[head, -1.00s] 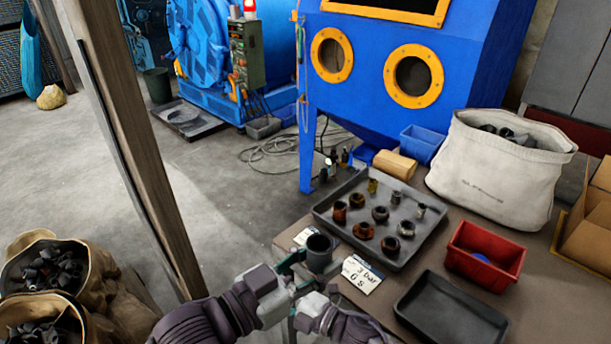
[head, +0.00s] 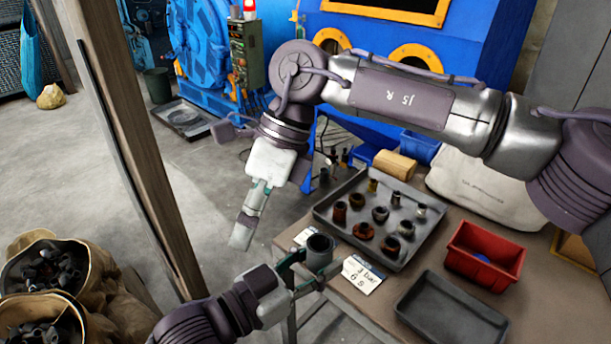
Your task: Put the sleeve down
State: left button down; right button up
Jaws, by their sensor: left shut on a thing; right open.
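The sleeve is a dark grey hollow cylinder (head: 320,252), upright with its open end up. It shows at the table's left corner, beside the white cards. My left gripper (head: 306,268) is shut on it from the left. I cannot tell whether the sleeve's base touches anything. My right gripper (head: 248,220) is open and empty, up and to the left of the sleeve, with its fingers pointing down in front of the floor. My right arm crosses the view from the right.
A grey tray (head: 407,262) with several rusty and grey sleeves lies on the table (head: 375,312). A printed card (head: 361,274), a red bin (head: 484,256) and an empty black tray (head: 451,312) lie nearby. A wooden post (head: 135,150) stands left. My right arm partly hides the blue cabinet and white bag (head: 480,190).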

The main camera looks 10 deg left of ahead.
aim_at(319, 246)
pick_arm(q)
jog(key=shift+r, duration=0.1)
pick_arm(e)
jog(key=w+d+r+n+t+h, duration=0.1)
jog(key=d+r+t+h, duration=0.4)
jog(key=d+r, duration=0.25)
jog(key=f, duration=0.4)
jog(key=d+f, duration=0.1)
jog(key=f, duration=0.3)
jog(key=d+f, duration=0.1)
jog(key=f, duration=0.3)
jog(key=shift+w, duration=0.3)
jog(key=shift+c, duration=0.2)
grip_shut()
pick_arm(q)
jog(key=c, duration=0.6)
grip_release()
jog(key=shift+r, duration=0.15)
pick_arm(e)
jog(key=shift+g, duration=0.3)
